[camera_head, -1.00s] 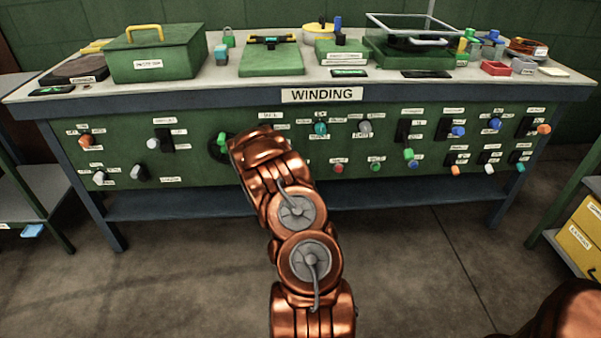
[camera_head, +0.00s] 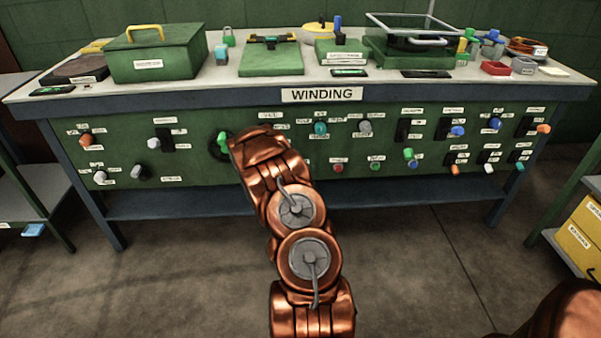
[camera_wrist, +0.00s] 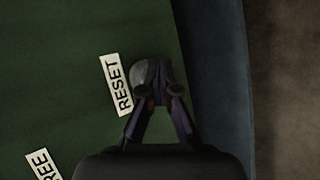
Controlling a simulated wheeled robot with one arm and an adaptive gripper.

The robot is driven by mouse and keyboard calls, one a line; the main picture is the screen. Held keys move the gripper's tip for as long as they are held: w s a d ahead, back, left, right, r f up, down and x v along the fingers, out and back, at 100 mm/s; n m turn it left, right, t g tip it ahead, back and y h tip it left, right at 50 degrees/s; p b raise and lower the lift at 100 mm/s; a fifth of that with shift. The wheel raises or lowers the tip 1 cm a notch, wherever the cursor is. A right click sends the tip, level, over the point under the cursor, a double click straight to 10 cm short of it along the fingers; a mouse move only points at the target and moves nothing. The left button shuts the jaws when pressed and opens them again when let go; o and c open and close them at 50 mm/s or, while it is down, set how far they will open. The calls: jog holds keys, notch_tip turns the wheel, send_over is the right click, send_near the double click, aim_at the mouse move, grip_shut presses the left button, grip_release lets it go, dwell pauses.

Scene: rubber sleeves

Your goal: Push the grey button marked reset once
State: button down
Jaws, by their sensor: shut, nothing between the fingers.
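The grey button (camera_wrist: 143,71) shows in the wrist view as a rounded grey knob on the green panel, beside a white label reading RESET (camera_wrist: 116,85). My gripper (camera_wrist: 161,88) is shut and empty. Its fingertips are right at the button and cover part of it. I cannot tell whether they touch it or whether it is pressed in. In the head view my arm hides the gripper and the reset button.
The green WINDING panel (camera_head: 220,176) carries several other knobs, switches and buttons, including a red button (camera_head: 338,168) and a green button (camera_head: 375,167) right of my arm.

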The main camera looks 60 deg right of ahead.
jog(key=shift+s+a, duration=0.4)
jog(key=shift+a, duration=0.05)
jog(key=shift+s+a+b, duration=0.45)
jog(key=shift+s+a, duration=0.35)
jog(key=shift+a, duration=0.2)
jog(key=shift+s+a+b, duration=0.45)
jog(key=shift+s+a, duration=0.35)
jog(key=shift+a, duration=0.2)
